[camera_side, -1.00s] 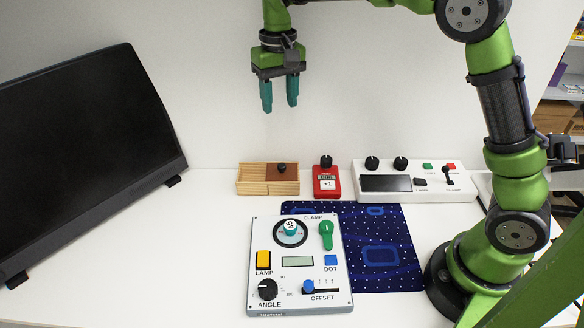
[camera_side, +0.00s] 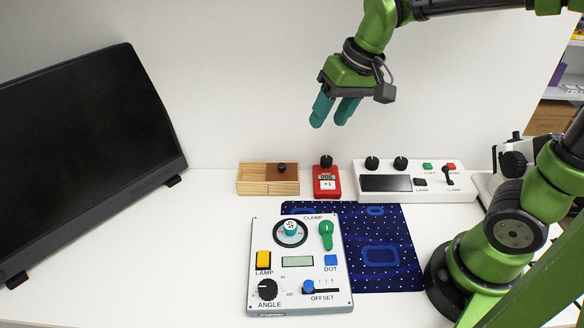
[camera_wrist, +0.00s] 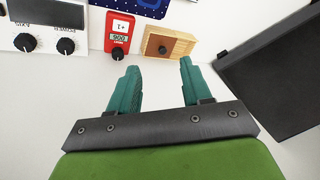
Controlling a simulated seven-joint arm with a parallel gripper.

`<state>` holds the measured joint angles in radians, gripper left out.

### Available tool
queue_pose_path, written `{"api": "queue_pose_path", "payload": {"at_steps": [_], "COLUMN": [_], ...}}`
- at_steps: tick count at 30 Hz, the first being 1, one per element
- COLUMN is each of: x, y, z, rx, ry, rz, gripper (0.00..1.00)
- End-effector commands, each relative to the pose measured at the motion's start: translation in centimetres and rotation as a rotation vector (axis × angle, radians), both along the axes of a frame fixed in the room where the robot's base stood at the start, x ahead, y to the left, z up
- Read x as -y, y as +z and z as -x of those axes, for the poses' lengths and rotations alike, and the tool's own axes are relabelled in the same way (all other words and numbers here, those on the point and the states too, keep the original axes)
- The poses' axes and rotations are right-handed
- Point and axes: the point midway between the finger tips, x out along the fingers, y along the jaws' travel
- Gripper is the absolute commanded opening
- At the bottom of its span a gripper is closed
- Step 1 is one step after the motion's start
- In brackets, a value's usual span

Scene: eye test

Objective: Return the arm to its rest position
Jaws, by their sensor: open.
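My gripper (camera_side: 334,110) is open and empty, with two teal fingers. In the side view it hangs tilted in the air, high above the back of the table, in front of the white wall. In the wrist view the gripper (camera_wrist: 155,85) shows both fingers apart with only white surface between them. My green arm reaches in from the right side of the side view; part of it is cut off by the top edge.
A control panel (camera_side: 262,222) stands at the front on a dark blue mat (camera_side: 400,255). Behind are a wooden box (camera_side: 254,180), a red counter (camera_side: 327,182) and a white control box (camera_side: 432,190). A black monitor (camera_side: 80,150) stands left. The table's left front is clear.

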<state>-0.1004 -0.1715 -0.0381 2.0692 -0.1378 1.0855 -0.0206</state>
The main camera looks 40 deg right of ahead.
Motion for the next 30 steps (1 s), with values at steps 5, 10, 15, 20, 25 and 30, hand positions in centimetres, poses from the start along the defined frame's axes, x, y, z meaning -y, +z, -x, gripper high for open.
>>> {"api": "queue_pose_path", "payload": {"at_steps": [5, 10, 15, 20, 25, 30], "x": [0.6, 0.9, 1.2, 1.3, 1.3, 1.3], "y": [0.2, -0.1, 0.7, 1.0, 1.0, 1.0], "z": [5.9, 9.2, 10.2, 10.2, 10.2, 10.2], "rx": [0.146, 0.240, 0.295, 0.305, 0.304, 0.304], "ry": [-0.038, -0.066, -0.079, -0.084, -0.082, -0.082], "rz": [-0.040, -0.057, -0.059, -0.058, -0.058, -0.058], "gripper": [0.49, 0.49, 0.49, 0.49, 0.49, 0.49]}}
